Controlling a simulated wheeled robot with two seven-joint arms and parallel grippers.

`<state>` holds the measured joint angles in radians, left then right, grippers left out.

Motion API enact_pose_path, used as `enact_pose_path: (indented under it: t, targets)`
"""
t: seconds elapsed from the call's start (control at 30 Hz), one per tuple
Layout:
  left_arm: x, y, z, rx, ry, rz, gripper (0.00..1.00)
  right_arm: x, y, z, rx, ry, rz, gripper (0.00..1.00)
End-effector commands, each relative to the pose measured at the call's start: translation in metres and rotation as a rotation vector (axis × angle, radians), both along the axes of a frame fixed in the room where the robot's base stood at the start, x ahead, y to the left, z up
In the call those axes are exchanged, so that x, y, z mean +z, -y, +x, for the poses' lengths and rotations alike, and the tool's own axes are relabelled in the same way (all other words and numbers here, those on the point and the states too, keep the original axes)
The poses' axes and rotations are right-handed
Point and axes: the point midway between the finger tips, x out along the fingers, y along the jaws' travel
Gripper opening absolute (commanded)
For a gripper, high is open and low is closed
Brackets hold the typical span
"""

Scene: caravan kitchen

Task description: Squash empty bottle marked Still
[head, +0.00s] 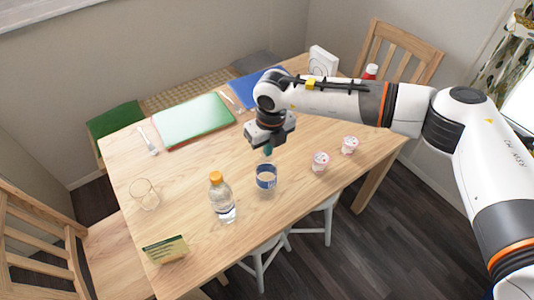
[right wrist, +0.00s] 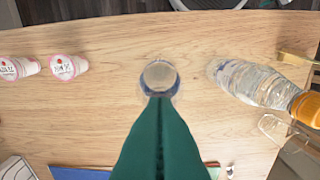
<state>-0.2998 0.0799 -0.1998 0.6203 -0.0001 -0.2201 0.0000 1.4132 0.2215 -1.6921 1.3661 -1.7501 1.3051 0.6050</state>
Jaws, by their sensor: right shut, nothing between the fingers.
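A short clear container with a blue label (head: 266,182) stands upright on the table; it looks like a shortened bottle, and I cannot read its lettering. It also shows from above as a round clear shape in the right wrist view (right wrist: 158,76). A taller clear bottle with an orange cap (head: 222,203) stands to its left, and also shows in the right wrist view (right wrist: 250,82). My right gripper (head: 268,151) points down just above the short container, its green fingers (right wrist: 158,100) shut and empty. I cannot tell whether the fingertips touch it. My left gripper is out of view.
Two pink-lidded pots (head: 320,163) stand to the right on the wooden table (head: 190,180). A drinking glass (head: 145,195) and a small green-yellow card (head: 165,249) are at the left. A green flat item (head: 194,121) and a blue one (head: 250,90) lie behind.

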Motion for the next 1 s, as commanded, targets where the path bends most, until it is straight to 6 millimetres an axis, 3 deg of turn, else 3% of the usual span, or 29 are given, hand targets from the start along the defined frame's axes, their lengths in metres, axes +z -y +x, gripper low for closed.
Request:
enact_pose_path:
  t: [0.67,0.87,1.0]
  targets:
    - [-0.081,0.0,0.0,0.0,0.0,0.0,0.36,-0.089,0.001,-0.002,0.0,-0.007,-0.004,0.0]
    - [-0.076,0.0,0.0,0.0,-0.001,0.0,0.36,-0.083,0.001,-0.002,0.0,-0.007,-0.004,0.0]
    - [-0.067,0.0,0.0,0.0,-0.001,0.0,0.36,-0.075,0.01,-0.015,0.001,-0.006,-0.004,0.0]
